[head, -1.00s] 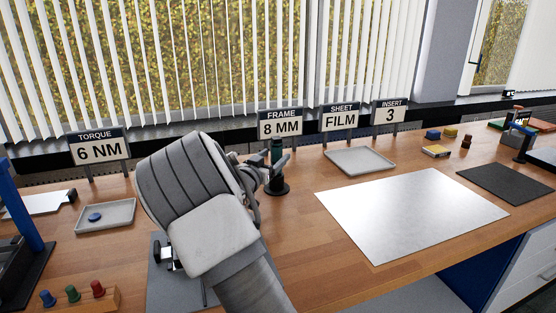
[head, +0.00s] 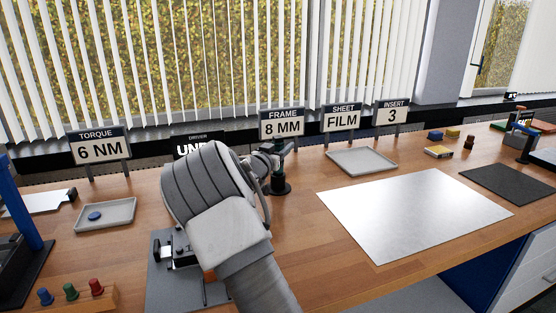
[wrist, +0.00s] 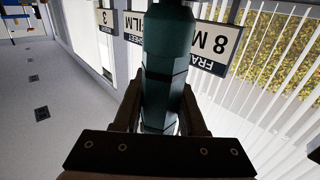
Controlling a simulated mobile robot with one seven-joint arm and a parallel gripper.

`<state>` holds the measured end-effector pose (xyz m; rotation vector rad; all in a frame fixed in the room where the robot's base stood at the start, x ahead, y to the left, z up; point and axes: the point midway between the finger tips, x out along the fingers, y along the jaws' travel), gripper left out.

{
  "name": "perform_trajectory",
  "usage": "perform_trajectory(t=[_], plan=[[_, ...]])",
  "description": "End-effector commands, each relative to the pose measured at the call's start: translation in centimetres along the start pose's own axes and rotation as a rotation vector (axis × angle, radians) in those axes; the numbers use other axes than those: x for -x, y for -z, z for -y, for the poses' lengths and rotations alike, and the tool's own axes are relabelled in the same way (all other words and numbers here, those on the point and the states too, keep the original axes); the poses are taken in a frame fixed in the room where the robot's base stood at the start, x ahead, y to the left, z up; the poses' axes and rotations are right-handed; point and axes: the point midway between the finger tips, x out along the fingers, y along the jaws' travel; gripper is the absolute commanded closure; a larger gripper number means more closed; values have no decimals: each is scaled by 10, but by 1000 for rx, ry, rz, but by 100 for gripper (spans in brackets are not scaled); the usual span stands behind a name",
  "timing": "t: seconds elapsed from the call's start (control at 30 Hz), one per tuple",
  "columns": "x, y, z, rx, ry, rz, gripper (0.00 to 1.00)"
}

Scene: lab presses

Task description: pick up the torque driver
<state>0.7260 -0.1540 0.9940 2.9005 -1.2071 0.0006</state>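The torque driver has a dark teal, faceted body. In the wrist view the driver (wrist: 168,55) runs from the top edge down between the two fingers of my gripper (wrist: 163,108). One finger lies close along each side of it. A small bright gap shows low on the right, and I cannot tell whether the fingers press on it. In the head view my gripper (head: 275,150) is at the black stand (head: 281,186) in front of the frame sign. The gripper and arm hide most of the driver there.
A grey tray (head: 105,216) with a blue disc stands at the left, and an empty tray (head: 361,161) at the back. A silver sheet (head: 415,213) covers the middle right. Signs line the back edge. A grey fixture (head: 163,272) lies below my arm.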

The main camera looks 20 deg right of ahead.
Motion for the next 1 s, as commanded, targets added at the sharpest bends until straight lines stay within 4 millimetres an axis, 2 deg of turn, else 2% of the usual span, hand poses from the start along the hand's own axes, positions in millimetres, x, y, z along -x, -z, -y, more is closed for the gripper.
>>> perform_trajectory(t=[0.03, 0.2, 0.53, 0.63, 1.0], plan=[[0, 0, 0, 0, 0, 0, 73], [0, 0, 0, 0, 0, 0, 100], [0, 2, 0, -2, 0, -3, 100], [0, 10, 0, -3, 0, -3, 100], [0, 80, -1, -5, -1, -4, 100]])
